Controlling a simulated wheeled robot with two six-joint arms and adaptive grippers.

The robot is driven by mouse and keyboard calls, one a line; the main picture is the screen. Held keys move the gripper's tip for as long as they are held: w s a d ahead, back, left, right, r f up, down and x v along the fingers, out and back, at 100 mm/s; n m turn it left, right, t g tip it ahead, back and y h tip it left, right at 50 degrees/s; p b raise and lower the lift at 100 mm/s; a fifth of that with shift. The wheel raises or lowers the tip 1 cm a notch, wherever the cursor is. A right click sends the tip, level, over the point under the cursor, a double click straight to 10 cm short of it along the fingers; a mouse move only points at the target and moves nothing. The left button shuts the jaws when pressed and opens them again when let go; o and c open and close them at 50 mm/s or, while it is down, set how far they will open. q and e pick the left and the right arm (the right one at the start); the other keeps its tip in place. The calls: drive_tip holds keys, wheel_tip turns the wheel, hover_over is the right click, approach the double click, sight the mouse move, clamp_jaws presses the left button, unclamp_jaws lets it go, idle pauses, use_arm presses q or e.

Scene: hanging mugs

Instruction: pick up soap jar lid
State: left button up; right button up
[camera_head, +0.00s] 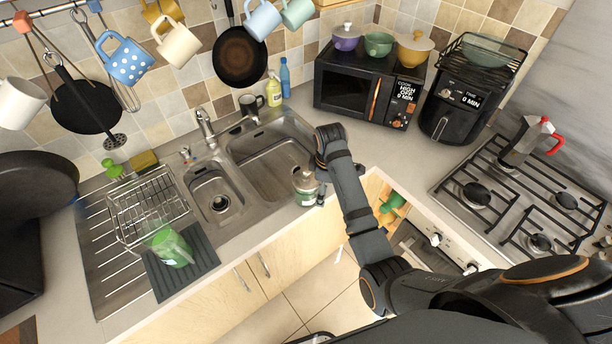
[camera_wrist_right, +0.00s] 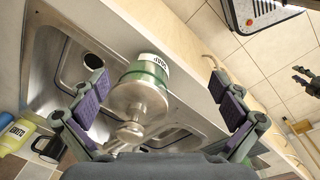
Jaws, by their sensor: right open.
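The soap jar (camera_head: 305,190) stands on the counter at the front right of the sink. In the right wrist view its white and green body (camera_wrist_right: 152,64) carries dark lettering. The pale, see-through lid (camera_wrist_right: 138,100) with its round knob faces the camera. My right gripper (camera_wrist_right: 163,108) is open, its purple-padded fingers on either side of the lid and apart from it. In the head view the right arm comes down beside the jar and partly hides the gripper. A small dark claw (camera_wrist_right: 306,80) at the right edge of the wrist view looks like my left gripper; its opening is unclear.
The steel sink (camera_head: 265,160) lies left of the jar. A wire dish rack (camera_head: 150,205) and a green cup (camera_head: 172,248) stand further left. A microwave (camera_head: 350,90) is behind, and a gas hob (camera_head: 520,200) is at the right. Mugs and pans hang above.

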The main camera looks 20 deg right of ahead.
sight(306, 169)
drive_tip(key=w+a+r+n, duration=0.1)
drive_tip(key=w+r+n, duration=0.1)
drive_tip(key=r, duration=0.1)
drive_tip(key=w+a+r+n, duration=0.1)
drive_tip(key=w+r+n, duration=0.1)
drive_tip(key=r, duration=0.2)
drive_tip(key=w+a+r+n+g, duration=0.1)
drive_tip(key=w+a+r, duration=0.1)
drive_tip(key=r, duration=0.1)
drive_tip(key=shift+w+r+n+p, duration=0.15)
drive_tip(key=shift+r+n+p, duration=0.1)
drive_tip(key=shift+n+p, duration=0.15)
drive_tip(key=f+b, duration=0.1)
drive_tip(key=f, duration=0.1)
drive_tip(key=f+b, duration=0.1)
drive_tip(key=b, duration=0.1)
drive_tip(key=shift+d+f, duration=0.2)
drive_tip(key=shift+f, duration=0.65)
drive_tip(key=shift+a+f, duration=0.1)
drive_tip(key=shift+f, duration=0.2)
drive_tip(key=f+p, duration=0.2)
drive_tip(key=shift+p, duration=0.35)
wheel_tip(306, 169, down, 3)
drive_tip(key=shift+r, duration=0.15)
drive_tip(key=shift+f, duration=0.3)
